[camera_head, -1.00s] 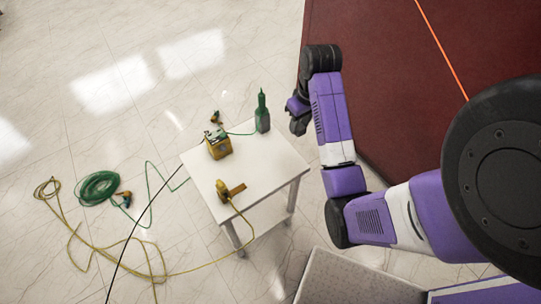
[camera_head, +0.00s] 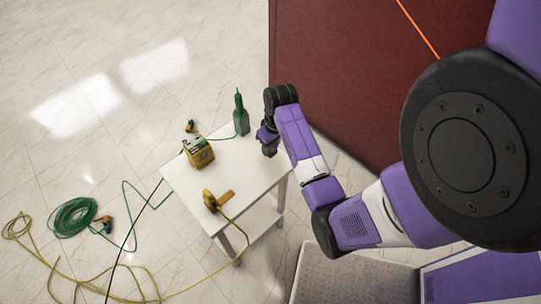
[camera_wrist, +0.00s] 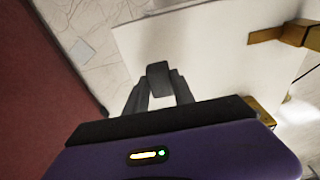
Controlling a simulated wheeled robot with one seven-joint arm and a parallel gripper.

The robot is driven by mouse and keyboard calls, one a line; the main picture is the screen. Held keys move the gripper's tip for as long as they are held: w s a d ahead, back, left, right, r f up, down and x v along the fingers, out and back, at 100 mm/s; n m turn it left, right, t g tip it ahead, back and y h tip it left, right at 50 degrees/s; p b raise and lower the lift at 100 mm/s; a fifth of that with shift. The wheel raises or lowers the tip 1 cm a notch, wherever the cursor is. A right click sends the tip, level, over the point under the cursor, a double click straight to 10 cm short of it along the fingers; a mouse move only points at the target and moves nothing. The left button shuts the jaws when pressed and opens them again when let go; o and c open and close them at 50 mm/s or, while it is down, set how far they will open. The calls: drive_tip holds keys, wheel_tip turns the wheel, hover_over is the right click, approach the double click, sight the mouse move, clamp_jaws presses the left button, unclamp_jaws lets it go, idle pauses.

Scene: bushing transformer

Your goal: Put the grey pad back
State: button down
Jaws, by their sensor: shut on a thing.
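My gripper (camera_wrist: 158,90) is shut on a small dark grey pad (camera_wrist: 158,76), which sits between the fingertips in the wrist view. In the head view my gripper (camera_head: 268,148) hangs at the right side of the white table (camera_head: 225,175), near its far right edge; the pad is too small to make out there. In the wrist view the white table top (camera_wrist: 200,60) lies below and beyond the pad, with a gap I cannot measure.
On the table stand a green bottle-like tool (camera_head: 241,118), a yellow box (camera_head: 198,152) and a yellow tool (camera_head: 215,201) with a cord. A green hose coil (camera_head: 73,217) and yellow cable lie on the floor at left. A dark red wall (camera_head: 370,80) rises behind my arm.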

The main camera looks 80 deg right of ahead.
drive_tip(key=shift+f, duration=2.7)
drive_tip(key=c, duration=1.1)
unclamp_jaws()
drive_tip(key=shift+f, duration=0.1)
drive_tip(key=shift+o, duration=0.2)
